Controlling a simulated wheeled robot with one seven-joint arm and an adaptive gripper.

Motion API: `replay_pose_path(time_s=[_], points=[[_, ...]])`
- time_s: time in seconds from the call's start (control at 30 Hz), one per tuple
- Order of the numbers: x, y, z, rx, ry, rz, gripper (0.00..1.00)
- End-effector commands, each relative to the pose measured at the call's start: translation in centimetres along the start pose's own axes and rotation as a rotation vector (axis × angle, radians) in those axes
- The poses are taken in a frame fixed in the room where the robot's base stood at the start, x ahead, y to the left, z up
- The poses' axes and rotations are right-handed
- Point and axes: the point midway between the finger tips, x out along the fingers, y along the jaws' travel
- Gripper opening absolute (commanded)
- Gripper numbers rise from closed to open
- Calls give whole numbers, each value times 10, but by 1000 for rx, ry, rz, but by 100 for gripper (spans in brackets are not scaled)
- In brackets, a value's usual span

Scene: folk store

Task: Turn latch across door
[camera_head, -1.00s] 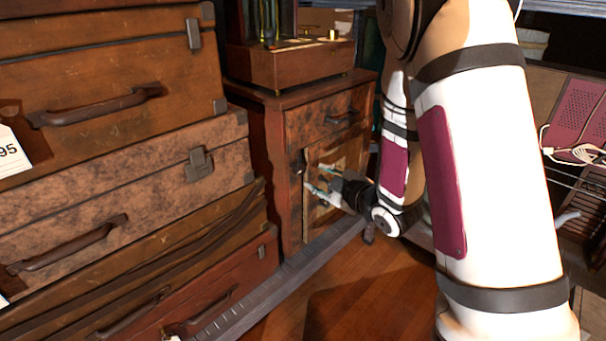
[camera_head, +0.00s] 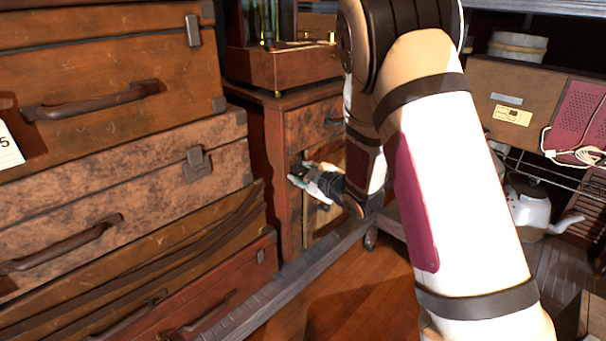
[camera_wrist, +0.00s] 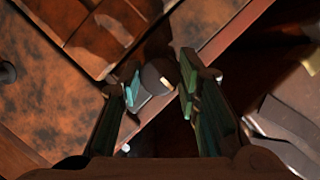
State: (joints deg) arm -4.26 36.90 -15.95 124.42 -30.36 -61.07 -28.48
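The wooden cabinet (camera_head: 270,150) stands behind the suitcases in the head view, with its framed door (camera_head: 318,219) below a drawer. The dark, rounded latch (camera_wrist: 155,76) shows in the wrist view at the door frame's edge, with a small bright patch. My gripper (camera_head: 302,172) is at the door's upper left edge. In the wrist view its two teal-tipped fingers (camera_wrist: 160,85) are apart, one on each side of the latch. I cannot tell whether either finger touches it. In the head view the gripper largely hides the latch. The door panel (camera_wrist: 103,25) appears closed.
Stacked suitcases (camera_head: 120,190) stand close on the left. A grey rail (camera_head: 290,285) crosses the floor in front of the cabinet. A wooden box (camera_head: 285,65) sits on top of the cabinet. A shelf with a white kettle (camera_head: 530,205) is at right.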

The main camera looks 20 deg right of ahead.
Motion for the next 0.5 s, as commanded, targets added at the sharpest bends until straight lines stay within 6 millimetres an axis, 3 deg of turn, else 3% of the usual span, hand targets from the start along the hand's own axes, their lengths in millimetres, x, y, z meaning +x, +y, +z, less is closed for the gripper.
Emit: replay_pose_path(time_s=[0.03,0.1,0.5], points=[[0,0,0,0,0,0,13],[0,0,0,0,0,0,1],[-1,1,0,60,0,-22,2]])
